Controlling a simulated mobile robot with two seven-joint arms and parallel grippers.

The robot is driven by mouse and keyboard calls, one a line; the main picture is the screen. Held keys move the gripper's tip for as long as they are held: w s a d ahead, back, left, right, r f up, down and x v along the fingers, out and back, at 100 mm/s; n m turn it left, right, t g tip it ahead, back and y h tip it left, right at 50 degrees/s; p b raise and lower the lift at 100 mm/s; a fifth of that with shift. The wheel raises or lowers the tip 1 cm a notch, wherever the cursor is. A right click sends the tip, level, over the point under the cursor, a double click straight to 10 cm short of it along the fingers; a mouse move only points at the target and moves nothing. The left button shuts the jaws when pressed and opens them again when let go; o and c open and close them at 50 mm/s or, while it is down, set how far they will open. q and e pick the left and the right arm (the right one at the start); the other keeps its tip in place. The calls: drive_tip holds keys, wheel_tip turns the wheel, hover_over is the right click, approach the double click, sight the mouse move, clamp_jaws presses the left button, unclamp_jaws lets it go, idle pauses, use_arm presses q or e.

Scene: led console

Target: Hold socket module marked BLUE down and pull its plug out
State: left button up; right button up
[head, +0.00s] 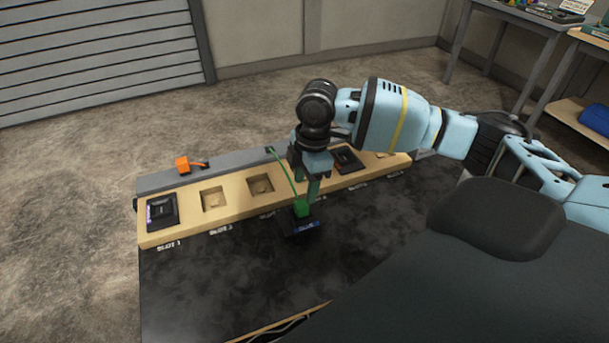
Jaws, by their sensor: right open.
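The dark socket module with a blue label (286,226) is at the front edge of the wooden console strip, over the black table top; whether it rests on the table or is raised I cannot tell. A green plug (301,208) sits on it, with a thin green cable (284,172) running back to the grey rail. My right gripper (312,192) is open and points down just above and behind the plug, its fingers close to it. Whether they touch the plug is unclear. My left gripper is not in view.
The wooden strip (190,232) has empty recesses (214,199) and (260,185), another dark module (162,213) at the left and one (345,160) at the right. The black table top (210,280) in front is clear.

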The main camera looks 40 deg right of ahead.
sight(302, 203)
drive_tip(key=f, duration=0.6)
drive_tip(key=shift+w+a+f, duration=0.15)
drive_tip(key=shift+a+f, duration=0.15)
drive_tip(key=shift+a, duration=0.1)
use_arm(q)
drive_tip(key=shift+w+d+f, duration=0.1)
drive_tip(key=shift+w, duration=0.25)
use_arm(e)
drive_tip(key=c, duration=0.9)
drive_tip(key=o, duration=0.9)
drive_tip(key=shift+r, duration=0.15)
drive_tip(key=r, duration=0.5)
drive_tip(key=d+r, duration=0.1)
drive_tip(key=r, duration=0.1)
drive_tip(key=shift+r, duration=0.25)
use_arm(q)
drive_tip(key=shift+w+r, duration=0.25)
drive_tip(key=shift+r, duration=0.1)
